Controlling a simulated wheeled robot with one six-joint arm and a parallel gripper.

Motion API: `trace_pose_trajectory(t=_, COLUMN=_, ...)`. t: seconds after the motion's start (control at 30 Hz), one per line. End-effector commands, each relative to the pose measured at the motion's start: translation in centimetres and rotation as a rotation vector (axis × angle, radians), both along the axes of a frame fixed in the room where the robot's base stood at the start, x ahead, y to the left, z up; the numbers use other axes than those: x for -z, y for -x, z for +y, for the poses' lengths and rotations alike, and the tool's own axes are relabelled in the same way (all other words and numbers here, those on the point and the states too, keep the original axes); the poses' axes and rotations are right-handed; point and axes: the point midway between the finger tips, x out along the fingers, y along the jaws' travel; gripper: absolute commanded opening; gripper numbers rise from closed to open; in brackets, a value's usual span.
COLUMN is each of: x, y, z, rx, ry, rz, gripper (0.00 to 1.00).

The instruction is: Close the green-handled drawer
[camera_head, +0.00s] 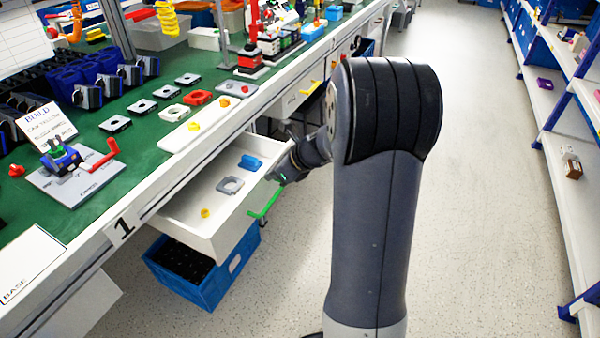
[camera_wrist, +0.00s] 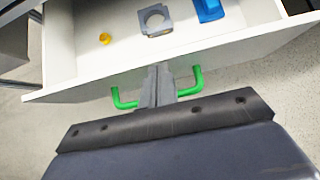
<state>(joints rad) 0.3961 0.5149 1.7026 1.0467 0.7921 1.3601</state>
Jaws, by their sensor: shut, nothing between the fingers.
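The white drawer (camera_head: 228,232) with the green handle (camera_head: 265,202) stands pulled out from under the workbench. In the wrist view the drawer front (camera_wrist: 90,88) runs across the picture, with the green handle (camera_wrist: 190,84) on its outer face. My gripper (camera_wrist: 158,72) is shut and empty, its fingers in front of the middle of the handle, partly hiding it. I cannot tell whether the fingers touch the drawer front. In the head view my gripper (camera_head: 277,176) is at the handle's far end, partly hidden by my arm.
In the drawer lie a grey square part (camera_head: 230,185), a blue part (camera_head: 250,162) and a yellow knob (camera_head: 205,213). A blue crate (camera_head: 205,285) stands on the floor below. The green-topped workbench (camera_head: 140,150) holds many parts. The aisle floor to the right is clear.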

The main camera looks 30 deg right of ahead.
Motion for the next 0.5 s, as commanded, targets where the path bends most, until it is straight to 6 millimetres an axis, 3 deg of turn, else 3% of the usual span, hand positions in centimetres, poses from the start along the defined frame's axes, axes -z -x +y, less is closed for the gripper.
trace_pose_trajectory(t=0.2, x=-0.4, y=-4.4, z=3.6, rx=-0.004, ry=-0.001, rz=0.002, gripper=0.0)
trace_pose_trajectory(t=0.5, x=-0.2, y=-8.2, z=6.5, rx=-0.002, ry=-0.001, rz=0.0, gripper=0.0)
